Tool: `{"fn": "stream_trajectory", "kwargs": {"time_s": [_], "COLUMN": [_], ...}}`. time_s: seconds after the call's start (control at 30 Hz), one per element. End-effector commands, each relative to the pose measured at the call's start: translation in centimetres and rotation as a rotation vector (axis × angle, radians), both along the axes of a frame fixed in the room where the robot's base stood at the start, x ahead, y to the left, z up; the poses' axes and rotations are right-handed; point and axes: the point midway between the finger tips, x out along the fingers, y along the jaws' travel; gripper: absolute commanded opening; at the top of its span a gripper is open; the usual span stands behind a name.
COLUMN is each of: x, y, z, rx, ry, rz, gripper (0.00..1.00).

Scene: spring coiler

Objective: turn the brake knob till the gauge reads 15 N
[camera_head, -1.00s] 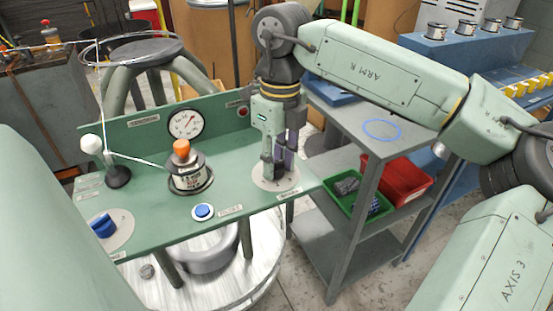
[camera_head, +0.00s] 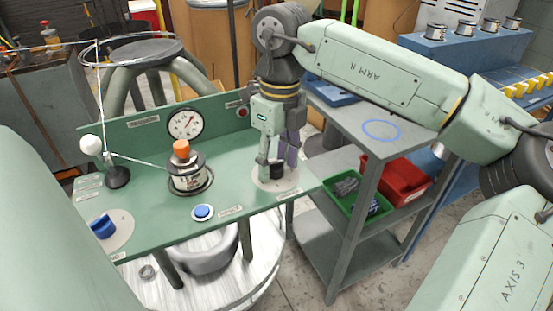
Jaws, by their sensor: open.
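The brake knob (camera_head: 277,171) is a black knob on a pale round dial plate (camera_head: 274,181) at the right end of the green bench. My gripper (camera_head: 277,160) points down over it and is open, with one fingertip to the left of the knob and a purplish finger to its right or behind it. Whether a finger touches the knob I cannot tell. The gauge (camera_head: 185,124) is a white round dial on the green back panel. Its needle and red mark are too small to read a value.
A spool with an orange top (camera_head: 185,170) stands mid-bench, with a wire running from the white ball post (camera_head: 91,145). A blue button (camera_head: 203,212) and a blue knob (camera_head: 103,227) are on the bench's front part. A grey cart (camera_head: 408,135) stands close on the right.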

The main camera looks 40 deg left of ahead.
Motion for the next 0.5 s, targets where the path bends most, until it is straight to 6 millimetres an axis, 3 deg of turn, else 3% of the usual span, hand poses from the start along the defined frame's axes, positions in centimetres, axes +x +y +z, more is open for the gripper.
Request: {"fn": "stream_trajectory", "kwargs": {"time_s": [0.17, 0.5], "x": [0.2, 0.5], "y": [0.1, 0.1], "z": [1.8, 8.8], "rx": [0.002, 0.003], "ry": [-0.004, -0.003], "rz": [-0.001, -0.002], "gripper": [0.47, 0.47]}}
